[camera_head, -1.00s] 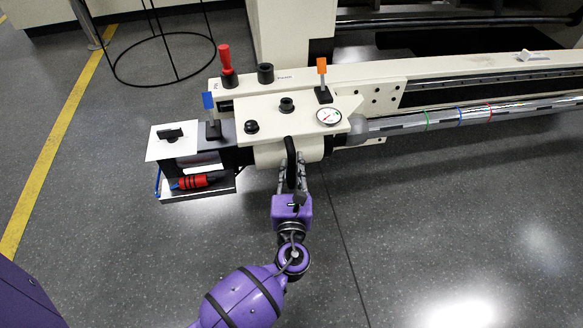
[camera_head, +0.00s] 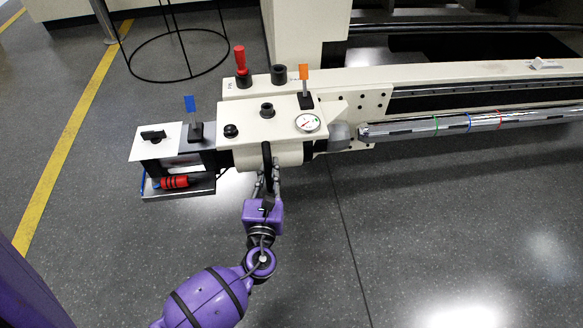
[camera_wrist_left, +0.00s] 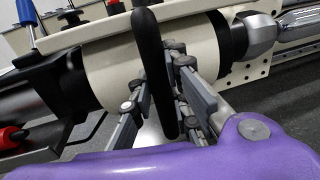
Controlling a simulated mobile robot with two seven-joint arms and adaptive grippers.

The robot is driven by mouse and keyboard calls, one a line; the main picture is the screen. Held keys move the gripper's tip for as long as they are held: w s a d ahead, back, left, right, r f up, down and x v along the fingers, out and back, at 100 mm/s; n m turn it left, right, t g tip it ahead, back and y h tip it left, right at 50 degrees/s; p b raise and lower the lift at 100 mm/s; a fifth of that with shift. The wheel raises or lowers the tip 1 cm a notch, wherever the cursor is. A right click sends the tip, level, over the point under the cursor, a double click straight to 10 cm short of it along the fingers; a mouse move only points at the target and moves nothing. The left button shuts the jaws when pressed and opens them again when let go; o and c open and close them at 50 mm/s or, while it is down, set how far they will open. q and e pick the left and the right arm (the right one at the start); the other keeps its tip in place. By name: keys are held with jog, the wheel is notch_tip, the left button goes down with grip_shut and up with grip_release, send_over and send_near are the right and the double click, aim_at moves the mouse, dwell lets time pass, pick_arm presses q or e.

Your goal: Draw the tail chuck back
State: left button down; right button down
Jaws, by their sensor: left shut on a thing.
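The tail chuck's cream housing (camera_head: 290,152) sits on the machine bed with a round gauge (camera_head: 308,122) on its top. Its grey nose (camera_head: 338,137) stands apart from the end of the silver roll (camera_head: 450,124), with a gap between them. My left gripper (camera_head: 267,176) is shut on the black handle (camera_head: 267,158) on the housing's front. In the left wrist view the handle (camera_wrist_left: 147,50) stands between the fingers (camera_wrist_left: 162,103). The nose also shows in the left wrist view (camera_wrist_left: 262,33). My right gripper is not in view.
A red-handled lever (camera_head: 240,61), an orange-tipped lever (camera_head: 304,75) and a blue-tipped lever (camera_head: 190,106) stand up around the housing. A black wire ring stand (camera_head: 178,78) is on the floor behind. The floor in front is clear.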

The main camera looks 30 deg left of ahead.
aim_at(186, 193)
pick_arm(q)
jog(key=s+a, duration=0.4)
jog(key=a, duration=0.2)
jog(key=s+a, duration=0.4)
jog(key=a, duration=0.2)
jog(key=s+a, duration=0.4)
jog(key=a, duration=0.2)
jog(key=shift+s+a+b, duration=0.3)
jog(key=shift+a+b, duration=0.05)
jog(key=shift+a, duration=0.1)
jog(key=c, duration=1.6)
grip_release()
jog(key=shift+d, duration=0.1)
jog(key=shift+c, duration=0.2)
jog(key=shift+s, duration=0.1)
jog(key=v, duration=1.2)
